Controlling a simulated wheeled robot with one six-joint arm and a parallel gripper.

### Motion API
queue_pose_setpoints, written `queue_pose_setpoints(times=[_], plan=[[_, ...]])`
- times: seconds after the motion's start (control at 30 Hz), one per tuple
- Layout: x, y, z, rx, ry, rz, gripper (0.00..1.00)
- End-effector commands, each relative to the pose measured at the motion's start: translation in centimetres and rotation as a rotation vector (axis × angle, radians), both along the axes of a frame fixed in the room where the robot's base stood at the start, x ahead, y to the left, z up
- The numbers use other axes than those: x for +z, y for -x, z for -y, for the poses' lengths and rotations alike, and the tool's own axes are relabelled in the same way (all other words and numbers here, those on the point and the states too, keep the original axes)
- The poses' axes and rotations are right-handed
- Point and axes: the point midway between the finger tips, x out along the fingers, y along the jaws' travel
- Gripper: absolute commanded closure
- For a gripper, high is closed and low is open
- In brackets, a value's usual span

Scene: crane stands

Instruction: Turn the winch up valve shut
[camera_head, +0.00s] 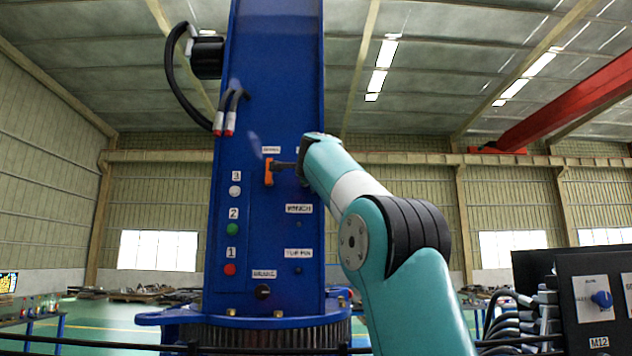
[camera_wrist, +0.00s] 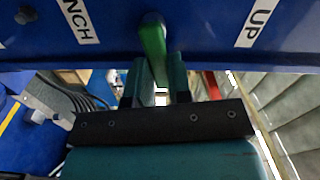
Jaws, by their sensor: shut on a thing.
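The winch up valve has a green handle (camera_wrist: 153,50) in the wrist view, beside a white label (camera_wrist: 259,22) reading "UP". My gripper (camera_wrist: 160,77) is shut on this handle, with one teal finger on either side of it. In the head view, my teal arm end (camera_head: 322,150) is against the right side of the blue column, and hides the green handle and my fingers.
An orange handle (camera_head: 268,172) with a dark stem is just left of my arm end on the blue column (camera_head: 262,120). Numbered lamps (camera_head: 232,229) run down the column's left. Hoses (camera_head: 225,115) hang above. A black control box (camera_head: 596,300) stands at the lower right.

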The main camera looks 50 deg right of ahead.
Motion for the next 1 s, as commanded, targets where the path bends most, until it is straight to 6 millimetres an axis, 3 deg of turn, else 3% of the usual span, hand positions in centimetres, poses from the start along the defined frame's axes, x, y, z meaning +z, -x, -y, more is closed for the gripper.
queue_pose_setpoints(times=[0.37, 0.93, 0.97, 1.0], plan=[[-0.78, 0.09, 0.11, -0.003, -0.112, 0.124, 1.00], [-0.85, 0.08, 0.13, -0.004, -0.133, 0.146, 1.00], [-0.86, 0.08, 0.13, -0.004, -0.133, 0.146, 0.76], [-0.85, 0.08, 0.13, -0.004, -0.133, 0.146, 0.67]])
